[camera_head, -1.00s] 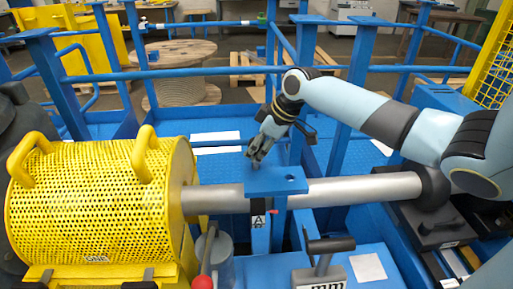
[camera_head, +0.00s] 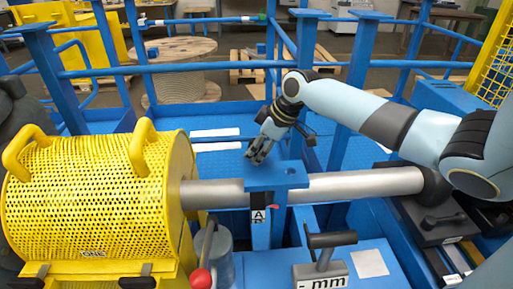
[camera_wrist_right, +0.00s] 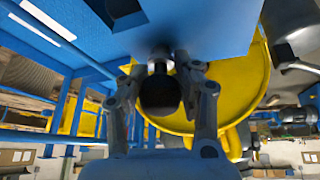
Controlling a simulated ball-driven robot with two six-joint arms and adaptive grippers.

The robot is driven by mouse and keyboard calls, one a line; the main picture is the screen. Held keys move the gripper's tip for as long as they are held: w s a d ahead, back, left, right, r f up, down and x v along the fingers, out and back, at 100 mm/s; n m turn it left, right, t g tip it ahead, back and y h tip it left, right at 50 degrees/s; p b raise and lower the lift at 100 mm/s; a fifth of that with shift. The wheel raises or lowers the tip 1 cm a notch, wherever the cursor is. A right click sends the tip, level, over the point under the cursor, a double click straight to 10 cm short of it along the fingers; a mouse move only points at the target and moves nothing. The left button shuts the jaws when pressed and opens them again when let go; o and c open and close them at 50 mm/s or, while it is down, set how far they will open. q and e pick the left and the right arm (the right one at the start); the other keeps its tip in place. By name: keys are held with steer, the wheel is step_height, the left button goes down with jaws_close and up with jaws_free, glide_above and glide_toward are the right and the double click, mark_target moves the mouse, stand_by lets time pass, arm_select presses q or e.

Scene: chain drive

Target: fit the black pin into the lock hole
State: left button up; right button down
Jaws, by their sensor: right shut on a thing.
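The black pin (camera_wrist_right: 160,93) is between the fingers of my right gripper (camera_wrist_right: 163,98), which is shut on it. In the wrist view its dark shank points up to the blue plate (camera_wrist_right: 190,25). I cannot tell whether its tip is in a hole or only close to the plate. In the head view my right gripper (camera_head: 258,153) is at the left end of the blue plate (camera_head: 272,178), and its fingers hide the pin. A dark hole (camera_head: 290,171) shows to the right on this plate. My left gripper is not in view.
A grey tube (camera_head: 365,184) runs behind and beside the plate. A yellow perforated drum guard (camera_head: 90,195) stands to the left. A red-knobbed lever (camera_head: 201,278) and a black-handled block (camera_head: 320,278) stand in front. Blue rails (camera_head: 200,72) close off the back.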

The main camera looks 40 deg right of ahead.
steer(key=shift+f, duration=0.25)
steer(key=c, duration=0.8)
jaws_free()
steer(key=shift+o, duration=0.2)
steer(key=shift+s+r, duration=0.1)
steer(key=shift+r, duration=0.05)
steer(key=v, duration=1.1)
steer(key=shift+r, duration=0.4)
steer(key=shift+s+d+f, duration=0.1)
steer(key=shift+s, duration=0.05)
